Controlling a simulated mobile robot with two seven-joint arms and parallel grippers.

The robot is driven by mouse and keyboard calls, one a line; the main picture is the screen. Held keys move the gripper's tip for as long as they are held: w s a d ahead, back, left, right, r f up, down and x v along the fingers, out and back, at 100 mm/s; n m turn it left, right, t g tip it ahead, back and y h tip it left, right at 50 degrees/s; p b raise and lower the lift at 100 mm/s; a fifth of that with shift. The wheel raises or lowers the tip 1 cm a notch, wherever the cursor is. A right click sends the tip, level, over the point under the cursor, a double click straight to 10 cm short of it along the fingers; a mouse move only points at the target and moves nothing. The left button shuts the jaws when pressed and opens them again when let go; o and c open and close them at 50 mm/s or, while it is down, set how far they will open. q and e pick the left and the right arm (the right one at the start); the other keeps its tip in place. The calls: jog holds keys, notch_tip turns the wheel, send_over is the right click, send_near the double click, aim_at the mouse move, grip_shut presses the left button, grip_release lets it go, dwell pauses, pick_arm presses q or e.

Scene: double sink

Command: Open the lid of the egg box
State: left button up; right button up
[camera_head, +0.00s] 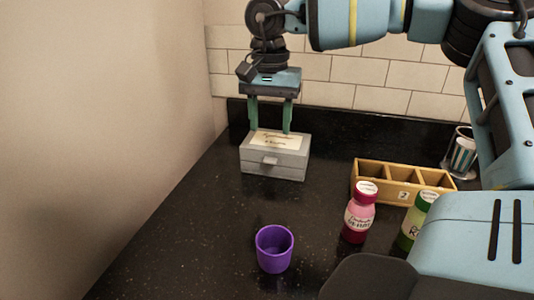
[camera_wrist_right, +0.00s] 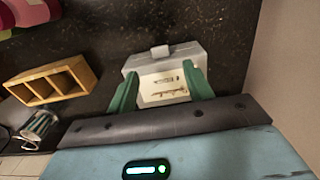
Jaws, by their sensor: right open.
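The egg box (camera_head: 272,161) is a small grey box with a cream label on its lid and a small latch tab on its front. It stands on the dark counter by the back left corner, and its lid is closed. It also shows in the right wrist view (camera_wrist_right: 160,62), with the tab on its far side. My right gripper (camera_head: 270,128) points down over the box's rear part, its green fingers open and spread on either side of the label. I cannot tell whether the fingertips touch the box. My left gripper is not in view.
A wooden divided tray (camera_head: 377,184) and a striped glass (camera_head: 462,155) stand to the right. Walls close the left and back. Counter before the box is clear.

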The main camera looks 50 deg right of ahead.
aim_at(270, 160)
jog(key=shift+f, duration=3.85)
grip_shut()
